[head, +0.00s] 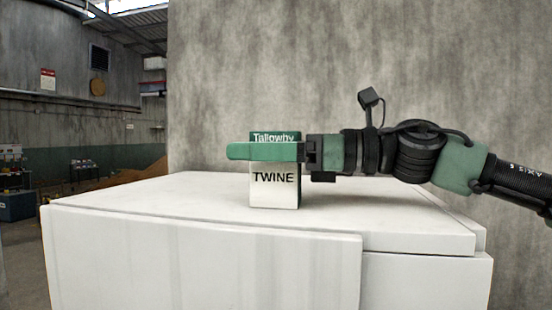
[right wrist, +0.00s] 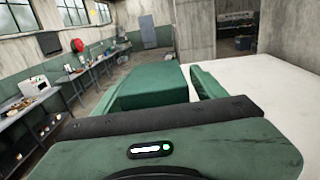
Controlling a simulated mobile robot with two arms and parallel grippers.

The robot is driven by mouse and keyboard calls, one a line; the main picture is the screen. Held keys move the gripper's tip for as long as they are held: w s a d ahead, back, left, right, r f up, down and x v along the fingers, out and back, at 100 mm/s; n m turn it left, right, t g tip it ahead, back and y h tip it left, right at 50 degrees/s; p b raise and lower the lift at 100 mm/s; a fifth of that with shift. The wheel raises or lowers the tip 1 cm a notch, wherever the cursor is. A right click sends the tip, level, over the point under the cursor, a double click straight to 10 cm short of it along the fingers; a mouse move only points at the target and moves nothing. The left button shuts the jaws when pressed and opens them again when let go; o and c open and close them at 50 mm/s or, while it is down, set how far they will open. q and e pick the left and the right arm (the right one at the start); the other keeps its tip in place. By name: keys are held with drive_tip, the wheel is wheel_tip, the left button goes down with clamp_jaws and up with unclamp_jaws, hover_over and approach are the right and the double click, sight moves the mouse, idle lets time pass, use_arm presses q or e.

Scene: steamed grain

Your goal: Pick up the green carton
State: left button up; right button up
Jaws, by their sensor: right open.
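The carton (head: 274,193) stands upright on a white cabinet top (head: 150,195) in the head view. It has a green upper part and a white lower front marked "TWINE". My right gripper (head: 232,152) reaches in from the right, level, with one green finger across the carton's front. The other finger is hidden behind the carton. In the right wrist view the carton's green top (right wrist: 155,85) fills the space between the jaws, with a finger and a thin gap at its right. The left finger is hard to tell from the carton there. The jaws are open. My left gripper is not in view.
A concrete wall (head: 400,70) rises behind the cabinet. The cabinet top around the carton is clear. In the right wrist view, a workbench (right wrist: 75,80) with several items runs along the far left, apart from the cabinet.

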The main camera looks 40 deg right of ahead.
drive_tip(key=shift+s, duration=0.1)
clamp_jaws()
